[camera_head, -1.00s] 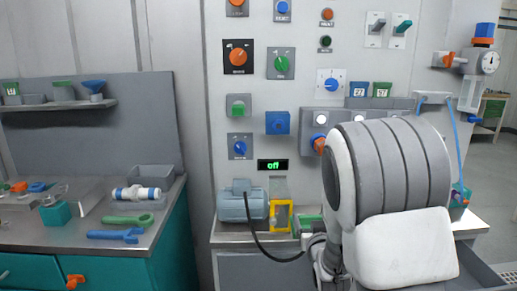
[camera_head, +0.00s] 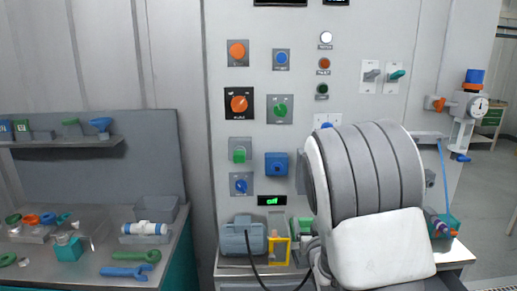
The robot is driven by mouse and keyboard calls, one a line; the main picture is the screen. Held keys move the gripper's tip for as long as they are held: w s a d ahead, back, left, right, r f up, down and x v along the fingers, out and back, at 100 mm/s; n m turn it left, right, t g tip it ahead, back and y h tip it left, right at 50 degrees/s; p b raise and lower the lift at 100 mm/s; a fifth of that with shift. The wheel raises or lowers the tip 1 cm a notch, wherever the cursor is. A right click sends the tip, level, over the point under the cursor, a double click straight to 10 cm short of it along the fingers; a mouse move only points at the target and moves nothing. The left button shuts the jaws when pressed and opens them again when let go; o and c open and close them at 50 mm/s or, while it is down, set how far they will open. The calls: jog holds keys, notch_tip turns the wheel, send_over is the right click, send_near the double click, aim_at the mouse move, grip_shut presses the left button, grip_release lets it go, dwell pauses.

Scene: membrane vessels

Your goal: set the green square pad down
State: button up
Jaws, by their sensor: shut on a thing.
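My arm fills the right middle of the view, and its big grey and white links hide part of the panel and bench behind. My gripper is not visible; it is hidden behind these links or out of the picture. I cannot make out any green square pad in its hold. A small green thing (camera_head: 305,224) shows on the bench next to the arm, partly hidden, and I cannot tell whether it is the pad.
A blue-grey motor (camera_head: 241,238) and a yellow frame (camera_head: 279,250) stand on the bench under the "off" display (camera_head: 272,200). A blue wrench (camera_head: 131,265) and a white cylinder (camera_head: 146,230) lie on the left bench. A gauge (camera_head: 478,105) is at the right.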

jog(key=s+f, duration=0.3)
jog(key=f, duration=0.4)
jog(key=s+f, duration=0.4)
jog(key=f, duration=0.3)
jog(key=shift+f, duration=0.3)
